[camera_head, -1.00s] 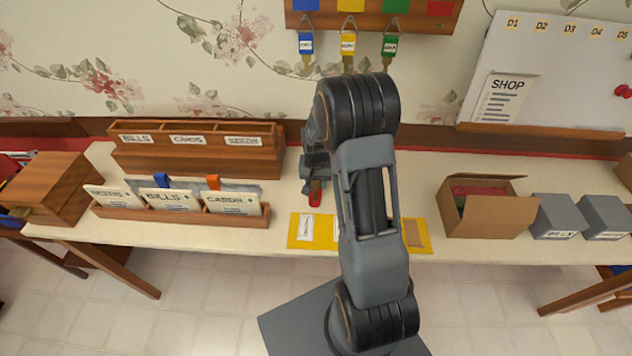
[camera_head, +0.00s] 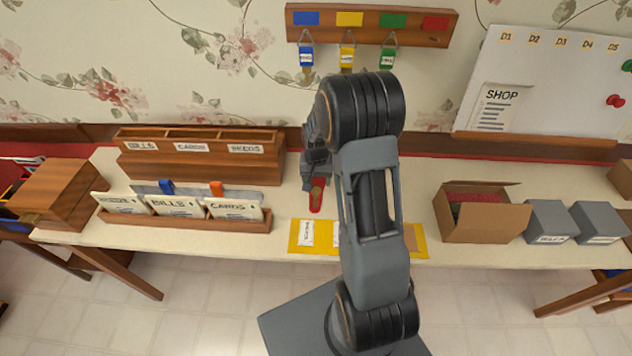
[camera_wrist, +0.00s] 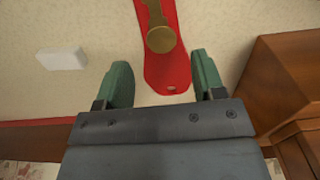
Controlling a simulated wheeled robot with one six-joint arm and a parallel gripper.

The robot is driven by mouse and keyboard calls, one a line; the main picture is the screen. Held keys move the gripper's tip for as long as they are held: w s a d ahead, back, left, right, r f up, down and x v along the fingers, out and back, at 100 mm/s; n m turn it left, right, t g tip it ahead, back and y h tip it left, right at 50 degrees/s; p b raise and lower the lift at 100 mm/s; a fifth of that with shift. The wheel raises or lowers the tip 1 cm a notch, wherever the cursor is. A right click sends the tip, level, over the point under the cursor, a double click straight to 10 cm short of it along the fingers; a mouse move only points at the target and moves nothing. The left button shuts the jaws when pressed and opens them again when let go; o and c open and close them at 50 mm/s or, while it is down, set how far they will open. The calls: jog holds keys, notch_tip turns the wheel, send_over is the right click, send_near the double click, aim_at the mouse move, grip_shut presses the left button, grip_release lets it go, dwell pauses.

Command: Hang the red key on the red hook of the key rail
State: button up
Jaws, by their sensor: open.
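The red key (camera_head: 316,196) lies on the table beside the yellow mat; its red body and brass part also show in the wrist view (camera_wrist: 167,74). My gripper (camera_wrist: 161,82) is open, with its green-tipped fingers on either side of the key's end that has a small hole. They appear apart from the key. In the head view my gripper (camera_head: 312,178) is just behind the key, partly hidden by my arm. The key rail (camera_head: 370,22) is on the wall. Its red patch (camera_head: 436,23) is at the right end, with no key under it; the red hook itself is too small to make out.
Blue (camera_head: 306,56), yellow (camera_head: 347,58) and green (camera_head: 387,58) keys hang on the rail. The yellow mat (camera_head: 298,236) lies at the table's front edge. A wooden sorter (camera_head: 200,165) stands left, an open cardboard box (camera_head: 485,222) right. A small white block (camera_wrist: 62,59) lies near my gripper.

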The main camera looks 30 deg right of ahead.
jog(key=s+a+r+n+t+p, duration=0.1)
jog(key=s+a+r+n+p, duration=0.2)
jog(key=r, duration=0.8)
jog(key=s+a+r+t+p, duration=0.1)
jog(key=s+a+r+p, duration=0.2)
jog(key=r, duration=0.9)
jog(key=s+a+r+n+t, duration=0.1)
jog(key=s+a+r, duration=0.1)
jog(key=s, duration=0.3)
jog(key=s+a+r+n+t, duration=0.1)
jog(key=s+r, duration=0.1)
jog(key=s, duration=0.3)
jog(key=shift+a+r+n+b, duration=0.3)
jog(key=shift+a+r+b, duration=0.05)
jog(key=shift+a+b, duration=0.05)
jog(key=shift+o, duration=0.3)
jog(key=shift+s+a+t, duration=0.1)
jog(key=shift+s+t, duration=0.2)
jog(key=shift+o, duration=0.2)
jog(key=shift+s+f, duration=0.15)
jog(key=shift+f, duration=0.1)
jog(key=m+g+b, duration=0.5)
jog(key=b, duration=0.3)
send_over(316, 188)
notch_tip(316, 188, down, 19)
jog(key=shift+m, duration=0.3)
notch_tip(316, 188, down, 13)
jog(key=shift+r+p, duration=0.1)
jog(key=shift+p, duration=0.7)
